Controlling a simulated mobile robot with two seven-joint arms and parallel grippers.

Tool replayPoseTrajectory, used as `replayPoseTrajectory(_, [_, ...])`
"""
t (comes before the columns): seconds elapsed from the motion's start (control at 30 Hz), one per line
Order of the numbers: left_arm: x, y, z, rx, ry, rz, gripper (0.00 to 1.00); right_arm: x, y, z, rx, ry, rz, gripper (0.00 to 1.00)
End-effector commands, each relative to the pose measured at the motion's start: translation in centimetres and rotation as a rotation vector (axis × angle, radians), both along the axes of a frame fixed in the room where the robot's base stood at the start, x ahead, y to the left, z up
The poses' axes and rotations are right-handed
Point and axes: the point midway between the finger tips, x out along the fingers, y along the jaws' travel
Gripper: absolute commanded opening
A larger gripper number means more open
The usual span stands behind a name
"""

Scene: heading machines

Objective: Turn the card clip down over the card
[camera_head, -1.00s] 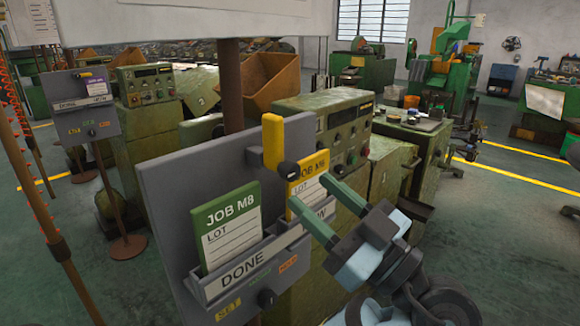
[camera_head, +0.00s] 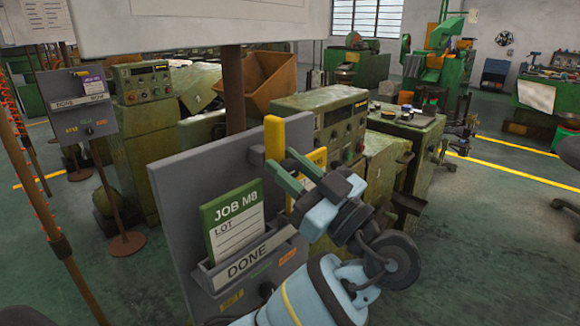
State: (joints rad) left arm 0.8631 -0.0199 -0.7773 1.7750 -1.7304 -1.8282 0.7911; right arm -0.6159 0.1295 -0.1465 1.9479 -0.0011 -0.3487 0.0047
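The yellow card clip (camera_head: 274,138) stands upright at the top edge of the grey board (camera_head: 163,180), and its lower part is hidden behind my fingers. A green-topped JOB M8 card (camera_head: 236,222) stands in the left part of the pocket marked DONE (camera_head: 246,264).
A brown post (camera_head: 234,90) rises behind the board to a pale panel (camera_head: 190,22). A green control box (camera_head: 330,120) and machine cabinets stand close behind. A second board with cards (camera_head: 85,115) is at the left. Open floor lies at the right.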

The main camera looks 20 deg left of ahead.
Motion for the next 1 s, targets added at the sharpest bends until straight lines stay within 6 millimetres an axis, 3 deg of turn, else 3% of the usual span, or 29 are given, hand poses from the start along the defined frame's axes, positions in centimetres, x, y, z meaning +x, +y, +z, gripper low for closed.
replayPoseTrajectory(0.03, [0.01, -0.02, 0.01, 0.0, 0.0, -0.001, 0.18, 0.02, -0.01, 0.04, 0.0, -0.001, 0.0, 0.36])
replayPoseTrajectory(0.2, [0.01, -0.02, 0.02, 0.0, 0.0, -0.001, 0.0, 0.06, 0.01, 0.08, 0.0, -0.002, 0.0, 0.36])
replayPoseTrajectory(0.57, [0.01, -0.04, -0.01, 0.013, 0.037, -0.003, 0.0, 0.01, 0.04, 0.05, 0.002, -0.001, 0.0, 0.36])
replayPoseTrajectory(1.0, [0.02, -0.08, 0.02, 0.109, 0.308, -0.004, 0.0, 0.01, 0.12, 0.07, 0.003, 0.0, -0.001, 0.36])
